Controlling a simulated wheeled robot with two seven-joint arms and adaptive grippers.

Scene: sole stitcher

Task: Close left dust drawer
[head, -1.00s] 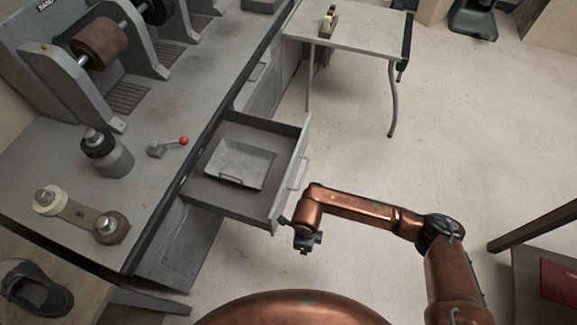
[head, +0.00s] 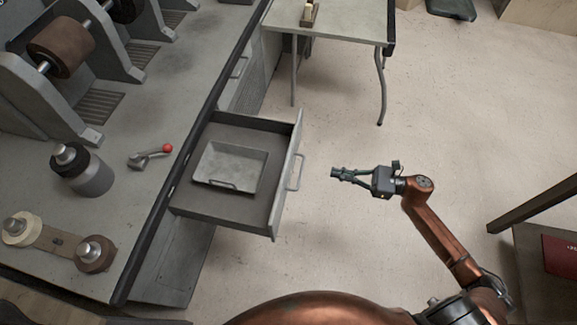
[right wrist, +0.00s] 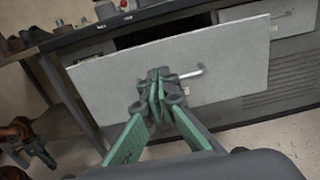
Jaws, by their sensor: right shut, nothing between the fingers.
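The left dust drawer (head: 238,206) is pulled well out of the grey machine bench in the head view. A grey metal dust tray (head: 232,164) lies inside it. The drawer's front panel (head: 286,178) carries a bar handle (head: 296,172) on its outer face. My right gripper (head: 336,173) is shut and empty, a short gap to the right of the handle, pointing at it. In the right wrist view the drawer front (right wrist: 120,73) faces the shut fingertips (right wrist: 158,86), with the handle (right wrist: 186,74) just behind them.
A second, shut drawer (head: 240,88) sits farther along the bench. A small side table (head: 345,22) stands at the back. A lever with a red knob (head: 167,148) is on the bench top. Open floor (head: 350,250) lies right of the drawer.

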